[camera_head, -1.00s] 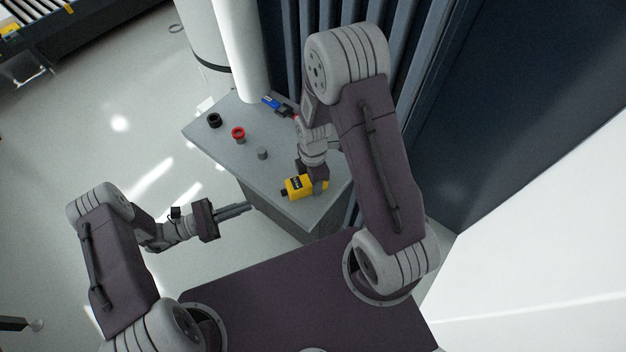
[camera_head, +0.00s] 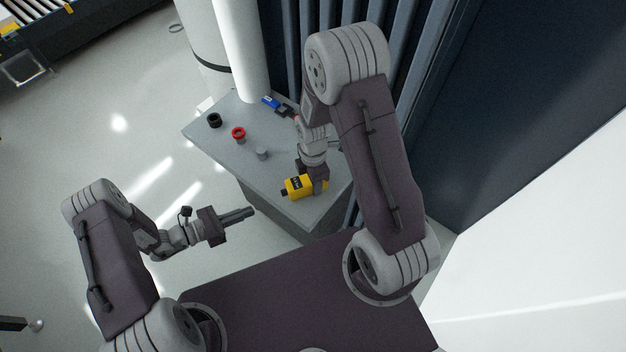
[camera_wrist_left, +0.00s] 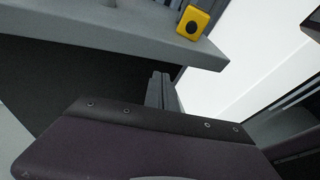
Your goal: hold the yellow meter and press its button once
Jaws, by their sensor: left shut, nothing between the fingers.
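The yellow meter (camera_head: 299,187) lies near the front edge of the grey cabinet top, a dark label on its upper side and a black nub at its left end. In the left wrist view the meter (camera_wrist_left: 196,21) shows a round black spot on its near end. My right gripper (camera_head: 316,184) is down over the meter's right end; its fingertips are hidden, so its grip cannot be made out. My left gripper (camera_head: 250,212) is shut and empty, left of and below the meter, apart from it and off the cabinet's front edge. Its fingers (camera_wrist_left: 162,80) point toward the cabinet in the wrist view.
On the cabinet top (camera_head: 205,130) stand a black ring-shaped part (camera_head: 214,120), a red one (camera_head: 238,133) and a small grey cylinder (camera_head: 262,153). A blue object (camera_head: 271,103) lies at the back. A white column and ribbed dark panels rise behind. Open floor lies left.

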